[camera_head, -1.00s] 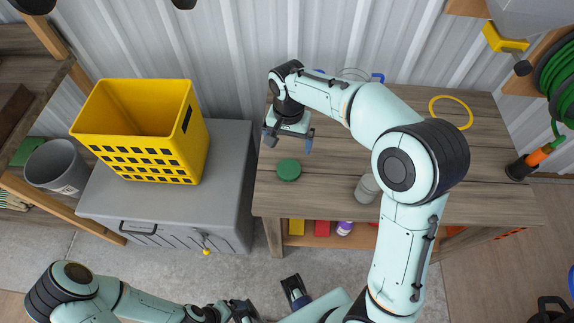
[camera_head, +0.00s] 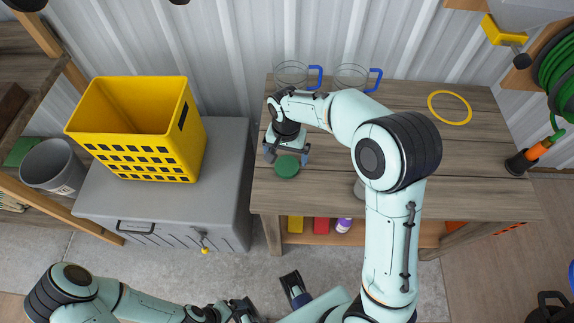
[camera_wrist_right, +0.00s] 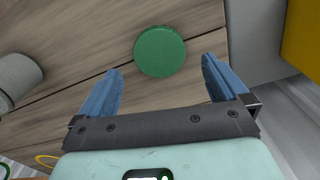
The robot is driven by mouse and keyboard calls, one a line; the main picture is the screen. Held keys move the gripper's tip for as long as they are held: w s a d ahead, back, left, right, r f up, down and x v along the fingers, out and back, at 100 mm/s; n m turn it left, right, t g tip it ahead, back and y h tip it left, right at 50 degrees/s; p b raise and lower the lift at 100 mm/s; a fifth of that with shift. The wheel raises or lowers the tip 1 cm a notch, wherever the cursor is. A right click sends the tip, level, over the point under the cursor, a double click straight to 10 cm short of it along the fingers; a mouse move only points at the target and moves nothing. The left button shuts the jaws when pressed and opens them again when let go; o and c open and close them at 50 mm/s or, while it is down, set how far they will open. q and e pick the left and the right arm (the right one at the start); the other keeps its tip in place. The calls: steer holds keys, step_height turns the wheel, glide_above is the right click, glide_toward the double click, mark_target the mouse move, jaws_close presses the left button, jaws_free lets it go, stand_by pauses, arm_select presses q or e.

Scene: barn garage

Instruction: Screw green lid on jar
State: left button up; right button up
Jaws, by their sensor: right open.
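The green lid (camera_head: 287,166) lies flat on the wooden workbench near its left edge. It also shows in the right wrist view (camera_wrist_right: 160,51), framed between the two blue fingers and just beyond their tips. My right gripper (camera_head: 286,155) is open and empty at the lid's far side; contact cannot be told. The jar (camera_head: 359,189) stands on the bench right of the lid, mostly hidden behind my right arm. In the right wrist view the greyish jar (camera_wrist_right: 18,76) is at the left edge. My left gripper (camera_head: 268,298) is low at the bottom, its jaw opening unclear.
Two clear mugs with blue handles (camera_head: 374,80) stand at the bench's back. A yellow ring (camera_head: 450,108) lies at the back right. A yellow crate (camera_head: 140,150) sits on a grey chest (camera_head: 228,190) left of the bench. The bench front between lid and jar is clear.

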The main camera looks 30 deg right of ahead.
mark_target(287, 167)
steer(key=f, duration=0.5)
steer(key=shift+s+f, duration=0.15)
steer(key=shift+s, duration=0.05)
steer(key=c, duration=0.9)
